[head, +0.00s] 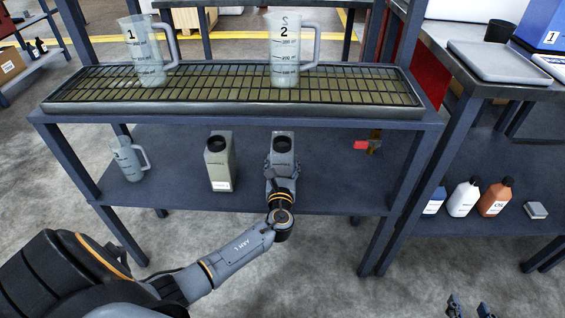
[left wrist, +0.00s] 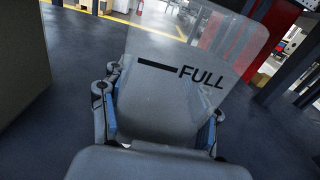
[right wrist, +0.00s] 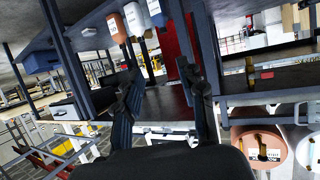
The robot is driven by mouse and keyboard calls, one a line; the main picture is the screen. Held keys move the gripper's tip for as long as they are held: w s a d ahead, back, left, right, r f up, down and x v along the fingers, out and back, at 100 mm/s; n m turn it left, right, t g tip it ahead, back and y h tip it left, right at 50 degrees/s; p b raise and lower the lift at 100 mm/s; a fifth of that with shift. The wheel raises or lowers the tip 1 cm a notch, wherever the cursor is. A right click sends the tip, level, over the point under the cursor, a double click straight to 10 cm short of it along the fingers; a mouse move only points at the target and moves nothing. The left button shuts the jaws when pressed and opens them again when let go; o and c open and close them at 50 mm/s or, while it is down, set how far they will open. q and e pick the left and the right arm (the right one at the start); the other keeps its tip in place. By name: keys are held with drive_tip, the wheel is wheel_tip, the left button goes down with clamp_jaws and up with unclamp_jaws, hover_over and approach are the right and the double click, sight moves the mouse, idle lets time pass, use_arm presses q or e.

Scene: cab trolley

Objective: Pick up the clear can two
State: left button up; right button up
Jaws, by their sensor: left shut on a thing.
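A clear can (head: 283,147) with a black cap stands on the trolley's lower shelf, in the middle. In the left wrist view it is a translucent can (left wrist: 195,55) with a "FULL" line mark. My left gripper (head: 281,174) reaches in from the front and is shut on this can, with a finger on each side. Whether the can is touching the shelf is hidden. A greenish can (head: 219,165) with a white label and black cap stands left of it. My right gripper (head: 469,309) is at the bottom right of the head view, open and empty; its spread fingers show in the right wrist view (right wrist: 160,95).
Jugs marked 1 (head: 148,55) and 2 (head: 285,55) stand on the grated top tray (head: 225,100). A smaller jug (head: 128,160) is at the lower shelf's left. A red-handled object (head: 362,145) lies right. Bottles (head: 495,196) stand under the right bench.

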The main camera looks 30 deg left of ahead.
sight(282, 137)
use_arm(q)
drive_tip(key=shift+r, duration=0.15)
wheel_tip(282, 137, up, 5)
drive_tip(key=p, duration=0.2)
drive_tip(key=shift+p, duration=0.35)
wheel_tip(282, 137, up, 2)
drive_tip(key=shift+r+p, duration=0.15)
drive_tip(key=shift+p, duration=0.5)
wheel_tip(282, 137, up, 2)
drive_tip(key=shift+p, duration=0.5)
drive_tip(key=shift+r, duration=0.25)
use_arm(e)
drive_tip(key=s+d+f+g+h, duration=0.1)
drive_tip(key=s+d+f+g, duration=0.1)
drive_tip(key=s, duration=0.5)
drive_tip(key=s+d+f+g+h, duration=0.1)
drive_tip(key=s+d+f+g, duration=0.2)
drive_tip(key=s+f+g, duration=0.2)
drive_tip(key=s+g, duration=0.2)
drive_tip(key=shift+s+f+m+g+h, duration=0.25)
drive_tip(key=shift+s+m+g+h, duration=0.05)
use_arm(q)
drive_tip(key=shift+f, duration=0.1)
use_arm(e)
drive_tip(key=shift+d, duration=0.1)
